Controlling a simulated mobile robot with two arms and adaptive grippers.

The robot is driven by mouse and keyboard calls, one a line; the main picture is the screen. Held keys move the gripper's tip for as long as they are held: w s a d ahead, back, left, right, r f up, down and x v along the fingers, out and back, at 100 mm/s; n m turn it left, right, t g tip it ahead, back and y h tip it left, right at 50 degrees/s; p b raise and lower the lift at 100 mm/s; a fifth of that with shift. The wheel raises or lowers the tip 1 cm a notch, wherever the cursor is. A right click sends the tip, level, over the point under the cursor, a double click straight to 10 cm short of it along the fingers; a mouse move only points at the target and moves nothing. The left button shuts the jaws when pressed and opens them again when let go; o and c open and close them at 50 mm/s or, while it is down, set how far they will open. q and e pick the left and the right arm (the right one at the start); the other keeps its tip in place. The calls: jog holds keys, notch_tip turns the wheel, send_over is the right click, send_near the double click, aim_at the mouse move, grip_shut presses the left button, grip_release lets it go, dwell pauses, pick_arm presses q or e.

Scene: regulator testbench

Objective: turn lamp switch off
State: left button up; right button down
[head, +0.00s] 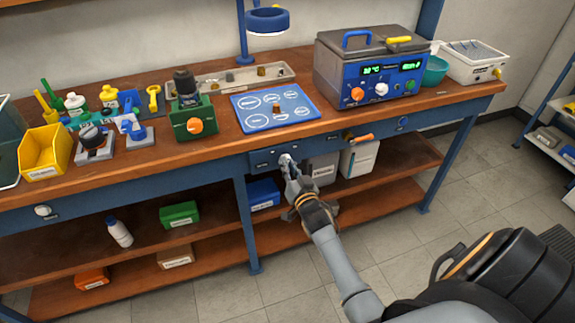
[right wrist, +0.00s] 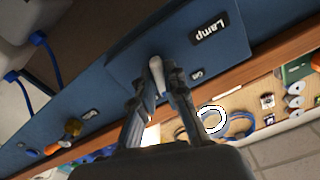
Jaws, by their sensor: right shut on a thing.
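The lamp switch (right wrist: 156,68) is a small pale lever on a blue panel. It shows in the right wrist view with a black "Lamp" label (right wrist: 210,29) beside it. The panel (head: 262,160) hangs below the bench's front edge in the head view. My right gripper (head: 288,163) is at the panel. In the right wrist view its fingers (right wrist: 159,84) are shut around the lever, which covers part of it. The blue ring lamp (head: 267,20) hangs on a post over the bench. My left gripper is not in view.
The wooden bench top (head: 215,135) holds a blue mat (head: 275,122), a green block with an orange knob (head: 194,126) and a blue-grey instrument (head: 370,85). An orange-handled tool (head: 362,138) sits at the front edge right of the panel. Bins stand on the shelves below.

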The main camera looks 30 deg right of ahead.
jog(key=n+b, duration=0.1)
jog(key=n, duration=1)
jog(key=shift+d+n, duration=0.1)
jog(key=shift+n, duration=0.3)
dwell(0.3)
jog(key=c, duration=1.4)
grip_release()
jog(key=v, duration=1.2)
